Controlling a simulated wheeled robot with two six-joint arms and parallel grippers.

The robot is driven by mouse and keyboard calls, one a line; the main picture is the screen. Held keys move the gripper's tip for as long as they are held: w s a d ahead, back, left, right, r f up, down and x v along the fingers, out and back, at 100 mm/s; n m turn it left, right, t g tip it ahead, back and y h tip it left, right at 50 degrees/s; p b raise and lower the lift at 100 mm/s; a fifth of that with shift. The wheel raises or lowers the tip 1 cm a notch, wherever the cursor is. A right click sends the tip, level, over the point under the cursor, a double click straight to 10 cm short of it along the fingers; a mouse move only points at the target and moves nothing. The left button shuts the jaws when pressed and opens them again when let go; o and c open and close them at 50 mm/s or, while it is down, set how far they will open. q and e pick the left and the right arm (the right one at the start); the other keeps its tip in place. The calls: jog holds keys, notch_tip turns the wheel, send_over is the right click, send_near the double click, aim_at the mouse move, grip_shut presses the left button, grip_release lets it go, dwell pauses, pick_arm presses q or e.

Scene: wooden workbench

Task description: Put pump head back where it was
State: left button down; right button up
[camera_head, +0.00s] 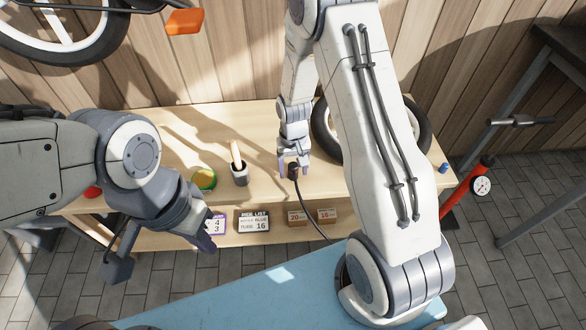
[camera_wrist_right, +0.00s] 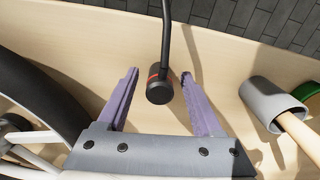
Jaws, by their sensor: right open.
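The black pump head (camera_head: 293,171) with its hose is on the wooden workbench (camera_head: 265,125). In the right wrist view the pump head (camera_wrist_right: 160,88) shows a red ring and lies between the fingers, with a gap on both sides. My right gripper (camera_head: 294,165) is open around it. The hose drops over the bench's front edge and passes behind my right arm. The red pump (camera_head: 470,183) with a round gauge stands on the floor right of the bench. My left gripper (camera_head: 205,240) hangs in front of the bench at left; its finger gap is unclear.
A wheel (camera_head: 421,125) lies on the bench right of my right gripper. A grey cup (camera_head: 240,178) with a wooden handle and a green-rimmed tin (camera_head: 204,180) stand to the left. Several boxes, one being a dark-labelled box (camera_head: 254,221), sit on the lower shelf. A blue surface (camera_head: 250,295) is in front.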

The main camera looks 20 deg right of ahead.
aim_at(293, 165)
notch_tip(293, 165, up, 12)
jog(key=p, duration=0.3)
jog(key=s+a+r+n, duration=0.2)
jog(key=s+a+r, duration=0.1)
jog(key=a+r, duration=0.15)
jog(key=s+a+r+n, duration=0.2)
jog(key=s+a+r, duration=0.1)
jog(key=s, duration=0.3)
jog(key=s+a+r+n, duration=0.2)
jog(key=s+a+n, duration=0.1)
jog(key=s, duration=0.4)
jog(key=s+a+r+n+y, duration=0.1)
jog(key=s+a+r+n, duration=0.1)
jog(key=s, duration=0.5)
jog(key=shift+s+a+r+n, duration=0.25)
jog(key=shift+a+r+n, duration=0.05)
jog(key=shift+a+r, duration=0.55)
jog(key=shift+r, duration=0.15)
notch_tip(293, 165, up, 21)
jog(key=p, duration=2.1)
